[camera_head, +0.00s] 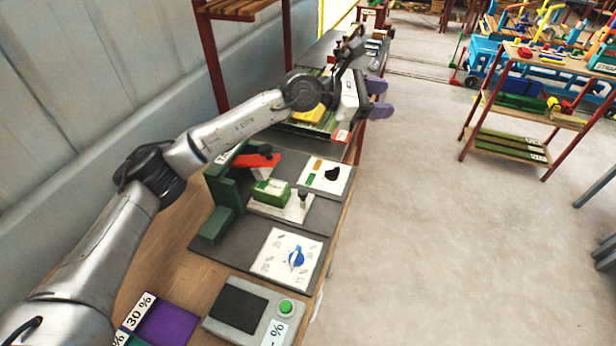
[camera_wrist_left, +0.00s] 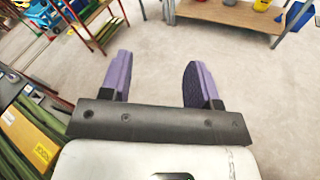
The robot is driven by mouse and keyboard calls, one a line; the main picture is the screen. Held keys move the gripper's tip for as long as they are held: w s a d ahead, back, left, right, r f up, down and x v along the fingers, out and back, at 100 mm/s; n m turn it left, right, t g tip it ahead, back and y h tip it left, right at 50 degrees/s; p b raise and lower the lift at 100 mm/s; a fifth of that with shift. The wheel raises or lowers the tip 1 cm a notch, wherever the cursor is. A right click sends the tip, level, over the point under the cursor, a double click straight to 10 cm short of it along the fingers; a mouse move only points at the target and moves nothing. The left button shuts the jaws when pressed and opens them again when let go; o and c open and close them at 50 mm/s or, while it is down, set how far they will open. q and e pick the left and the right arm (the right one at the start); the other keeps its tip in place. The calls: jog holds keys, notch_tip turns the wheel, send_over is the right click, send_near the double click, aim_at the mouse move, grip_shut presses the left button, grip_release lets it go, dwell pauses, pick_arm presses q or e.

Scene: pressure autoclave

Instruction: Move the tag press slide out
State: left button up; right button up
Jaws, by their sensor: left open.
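The tag press is a dark green frame (camera_head: 222,200) with an orange-red lever (camera_head: 257,160), on a dark mat on the bench. Its slide appears to be the pale plate (camera_head: 291,208) in front of the frame, bearing a green block (camera_head: 271,192) and a small dark upright knob (camera_head: 303,196). How far the slide sits under the press is hard to tell. My left gripper (camera_head: 378,98), with purple fingers, is beyond the press and apart from it, over the floor side of the bench. In the left wrist view its fingers (camera_wrist_left: 158,82) are spread and empty.
A white dial panel (camera_head: 287,257) with a blue knob and a grey box (camera_head: 250,311) with a green button lie nearer. A white card (camera_head: 325,177) lies beside the press. Behind stands a shelf with yellow and green items. The floor (camera_head: 430,210) to the right is open.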

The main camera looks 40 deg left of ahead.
pick_arm(q)
jog(key=s+a+f+m+g+y, duration=0.2)
jog(key=a+f+m+g+y, duration=0.3)
jog(key=f, duration=0.5)
jog(key=m+g+y, duration=0.5)
jog(key=g+y, duration=0.1)
send_near(303, 192)
jog(key=shift+m, duration=0.3)
notch_tip(303, 192, down, 8)
jog(key=shift+w+d+f+b, duration=0.1)
jog(key=shift+w+f+b, duration=0.05)
jog(key=shift+b, duration=0.65)
jog(key=shift+f, duration=0.45)
pick_arm(e)
jog(key=shift+s+d+f, duration=0.1)
jog(key=shift+s+f, duration=0.1)
jog(key=shift+f, duration=0.25)
jog(key=shift+s+f, duration=0.2)
jog(key=shift+f, duration=0.25)
pick_arm(q)
grip_shut()
pick_arm(e)
jog(key=shift+d, duration=0.15)
